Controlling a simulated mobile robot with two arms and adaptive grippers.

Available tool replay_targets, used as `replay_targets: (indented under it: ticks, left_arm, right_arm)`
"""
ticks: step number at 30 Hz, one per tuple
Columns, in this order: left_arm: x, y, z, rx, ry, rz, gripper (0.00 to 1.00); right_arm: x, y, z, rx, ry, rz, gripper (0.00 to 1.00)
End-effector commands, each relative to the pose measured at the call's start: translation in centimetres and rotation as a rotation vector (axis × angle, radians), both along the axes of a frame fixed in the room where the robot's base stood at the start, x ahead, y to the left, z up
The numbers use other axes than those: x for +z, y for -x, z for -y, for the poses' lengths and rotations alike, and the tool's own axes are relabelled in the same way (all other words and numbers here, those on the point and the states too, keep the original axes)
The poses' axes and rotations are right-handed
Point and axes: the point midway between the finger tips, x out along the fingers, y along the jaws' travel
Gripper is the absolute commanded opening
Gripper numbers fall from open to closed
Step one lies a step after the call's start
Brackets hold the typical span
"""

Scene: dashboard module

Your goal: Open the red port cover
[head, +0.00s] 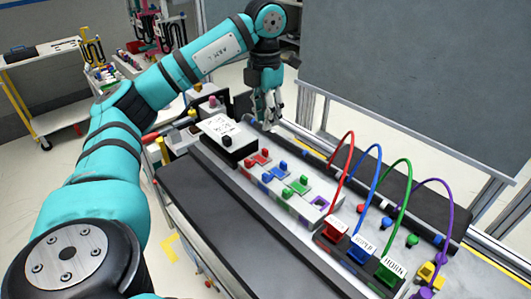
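The red port cover (258,160) sits at the far end of a row of coloured covers on the long light-grey dashboard module (240,176). Beside it in the row are a blue cover (275,173) and a green cover (299,185). My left gripper (268,122) points down just behind the module's far end, above and apart from the red cover. Its fingers are small and seen at an angle, so I cannot tell if they are open. I see nothing held. My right gripper is not in view.
A white box with a black base (228,137) stands at the module's far left end. Red (345,170), blue, green and purple cables arch over the near right end, by labelled plugs. A large grey panel (410,70) stands behind. The dark tabletop (215,215) in front is clear.

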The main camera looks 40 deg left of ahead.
Motion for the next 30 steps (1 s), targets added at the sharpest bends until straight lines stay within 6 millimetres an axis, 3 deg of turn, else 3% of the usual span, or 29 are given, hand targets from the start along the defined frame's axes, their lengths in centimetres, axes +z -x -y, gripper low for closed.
replay_targets:
  ticks: [9,15,27,30]
  left_arm:
    - [-6.4,0.1,0.0,0.000,0.000,-0.001,0.27]
    - [-9.0,0.0,0.0,0.000,0.000,0.001,0.27]
    - [-10.0,0.0,0.0,-0.001,0.001,0.003,0.27]
    - [-9.9,0.0,0.0,-0.001,0.001,0.003,0.15]
  right_arm:
    - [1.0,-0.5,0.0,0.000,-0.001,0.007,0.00]
    - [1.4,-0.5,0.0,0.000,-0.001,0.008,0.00]
    - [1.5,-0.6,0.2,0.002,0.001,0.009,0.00]
    - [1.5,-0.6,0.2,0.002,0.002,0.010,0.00]
